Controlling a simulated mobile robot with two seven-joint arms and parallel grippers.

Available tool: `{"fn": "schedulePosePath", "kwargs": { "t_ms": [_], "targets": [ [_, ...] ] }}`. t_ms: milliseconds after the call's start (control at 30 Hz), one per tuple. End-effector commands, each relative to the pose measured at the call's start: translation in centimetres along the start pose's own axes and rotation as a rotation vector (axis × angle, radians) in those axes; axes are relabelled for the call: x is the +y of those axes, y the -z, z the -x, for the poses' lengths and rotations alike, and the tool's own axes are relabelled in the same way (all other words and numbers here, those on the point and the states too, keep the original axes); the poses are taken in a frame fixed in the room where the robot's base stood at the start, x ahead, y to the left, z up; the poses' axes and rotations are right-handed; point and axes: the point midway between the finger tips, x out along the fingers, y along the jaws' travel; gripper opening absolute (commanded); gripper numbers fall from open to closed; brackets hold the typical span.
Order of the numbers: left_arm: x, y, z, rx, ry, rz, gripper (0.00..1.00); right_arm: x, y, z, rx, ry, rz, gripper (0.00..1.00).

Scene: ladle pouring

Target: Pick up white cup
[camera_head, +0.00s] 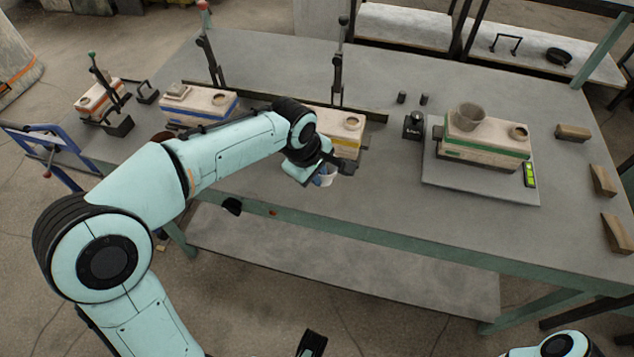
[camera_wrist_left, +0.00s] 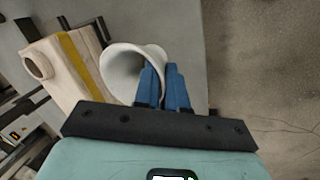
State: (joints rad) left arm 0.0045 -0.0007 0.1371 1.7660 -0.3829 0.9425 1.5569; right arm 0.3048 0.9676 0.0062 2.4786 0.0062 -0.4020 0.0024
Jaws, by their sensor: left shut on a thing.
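The white cup (camera_head: 327,179) is at the near edge of the table in the head view, partly hidden by my left gripper (camera_head: 318,181). In the left wrist view the cup (camera_wrist_left: 118,68) shows its wide round mouth. The blue fingers of my left gripper (camera_wrist_left: 165,88) are shut on the cup's right side, one finger reaching over the rim. Whether the cup touches the table cannot be told. My right gripper's fingers do not show; only a part of my right arm is at the lower right.
A yellow-banded mold block (camera_head: 340,125) is right behind the cup. A blue-banded block (camera_head: 198,104) stands left. A green-banded block (camera_head: 480,147) with a grey bowl-like cup (camera_head: 467,117) on top rests on a grey plate (camera_head: 435,178). Wooden pieces (camera_head: 602,180) lie at the right. Bare table lies between.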

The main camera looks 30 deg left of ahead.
Motion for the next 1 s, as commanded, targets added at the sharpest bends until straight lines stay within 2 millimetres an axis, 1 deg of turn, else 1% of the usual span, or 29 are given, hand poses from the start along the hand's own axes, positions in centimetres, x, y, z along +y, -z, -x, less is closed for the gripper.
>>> {"fn": "schedulePosePath", "kwargs": {
  "t_ms": [33,200,300,433,500,633,1000],
  "targets": [
    [0.7,0.0,1.8,0.001,-0.009,-0.001,0.0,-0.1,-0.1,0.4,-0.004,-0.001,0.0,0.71],
    [2.3,0.0,6.8,0.001,-0.01,-0.001,0.0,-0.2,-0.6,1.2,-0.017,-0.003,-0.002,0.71],
    [3.0,-0.1,9.2,0.0,-0.009,-0.001,0.0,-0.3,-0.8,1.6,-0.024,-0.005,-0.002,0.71],
    [3.8,0.0,11.6,0.0,-0.007,-0.001,0.0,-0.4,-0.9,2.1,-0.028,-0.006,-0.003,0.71],
    [4.1,0.0,12.5,0.0,-0.006,-0.001,0.0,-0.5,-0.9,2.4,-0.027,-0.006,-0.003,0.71],
    [4.3,0.0,13.5,0.0,-0.005,-0.002,0.0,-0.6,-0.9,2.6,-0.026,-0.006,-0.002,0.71],
    [4.4,0.0,13.8,0.0,-0.003,-0.001,0.0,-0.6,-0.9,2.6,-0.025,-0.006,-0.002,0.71]
  ]
}}
